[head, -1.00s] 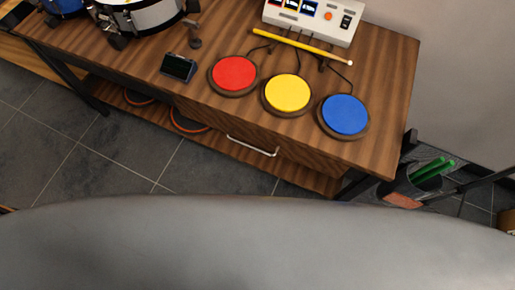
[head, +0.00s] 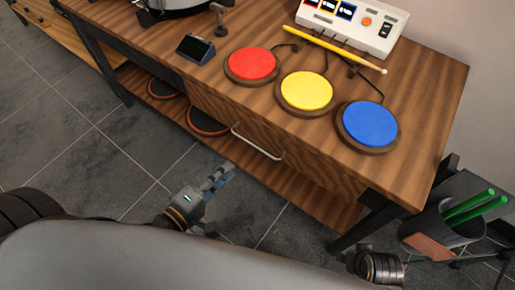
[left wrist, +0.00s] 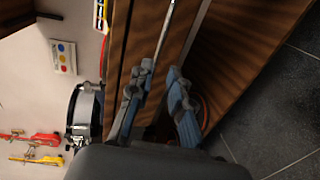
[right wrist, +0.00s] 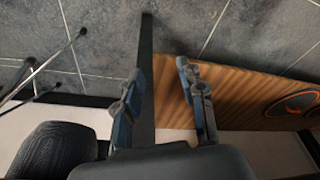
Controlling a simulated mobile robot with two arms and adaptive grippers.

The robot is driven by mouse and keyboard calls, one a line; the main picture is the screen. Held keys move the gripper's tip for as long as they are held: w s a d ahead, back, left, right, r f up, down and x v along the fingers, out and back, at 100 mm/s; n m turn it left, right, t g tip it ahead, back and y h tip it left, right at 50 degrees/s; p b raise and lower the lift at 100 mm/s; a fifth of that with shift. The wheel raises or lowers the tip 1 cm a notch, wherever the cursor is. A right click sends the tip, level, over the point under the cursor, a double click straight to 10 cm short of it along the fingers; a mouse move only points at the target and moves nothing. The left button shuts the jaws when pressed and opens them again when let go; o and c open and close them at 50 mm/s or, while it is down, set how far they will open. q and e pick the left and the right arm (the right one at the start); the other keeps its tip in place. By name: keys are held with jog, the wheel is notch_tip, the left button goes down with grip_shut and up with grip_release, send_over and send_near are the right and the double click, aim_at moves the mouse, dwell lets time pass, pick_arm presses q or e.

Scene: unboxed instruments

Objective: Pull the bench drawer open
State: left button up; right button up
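The bench drawer (head: 262,131) is a wooden front under the bench top, and it looks shut. Its silver bar handle (head: 258,144) runs along the front and also shows in the left wrist view (left wrist: 166,32). My left gripper (head: 226,172) is in front of the bench, below and left of the handle and apart from it. In the left wrist view its two blue-grey fingers (left wrist: 155,77) are spread and empty, pointing toward the drawer front. My right gripper (right wrist: 163,68) shows in the right wrist view with its fingers apart and empty, near a dark bench leg.
Red (head: 252,64), yellow (head: 307,91) and blue (head: 369,124) pads lie on the bench top with a yellow stick (head: 335,49). A bin (head: 440,232) with green sticks stands beside the right bench leg. Open tiled floor lies in front.

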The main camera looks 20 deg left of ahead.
aim_at(254, 144)
pick_arm(q)
jog(key=b+x, duration=0.2)
jog(key=x, duration=1.1)
pick_arm(e)
notch_tip(254, 144, up, 7)
jog(key=shift+s, duration=0.2)
pick_arm(q)
jog(key=shift+a, duration=0.1)
pick_arm(e)
jog(key=shift+d, duration=0.1)
pick_arm(q)
grip_shut()
